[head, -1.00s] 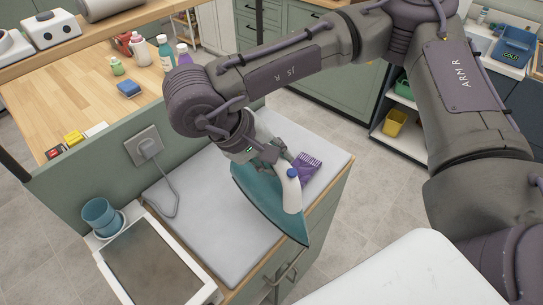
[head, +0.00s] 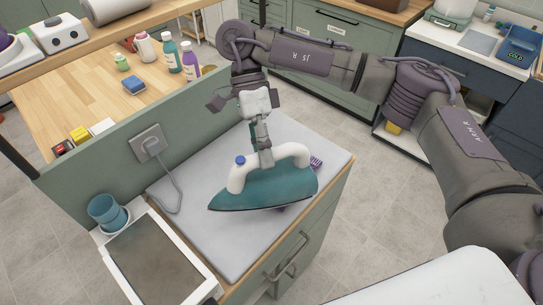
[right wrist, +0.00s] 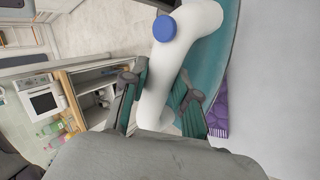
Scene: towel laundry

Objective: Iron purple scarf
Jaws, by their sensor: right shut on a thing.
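The iron (head: 262,190), with a teal body and a white handle with a blue cap, is in the middle of the head view over the grey ironing surface (head: 205,235). My right gripper (head: 264,150) is shut on its white handle from above; the handle also shows between the fingers in the right wrist view (right wrist: 160,75). The purple scarf (head: 316,162) lies on the surface, mostly hidden behind and under the iron. Its fringed end shows in the right wrist view (right wrist: 217,115). I cannot tell whether the iron touches it. My left gripper is not in view.
A wall socket with a plugged grey cord (head: 150,146) is on the green panel at left. A blue cup (head: 106,212) and a dark-topped tray (head: 158,262) stand at the lower left. Bottles and a blue sponge (head: 134,85) are on the wooden counter behind the panel.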

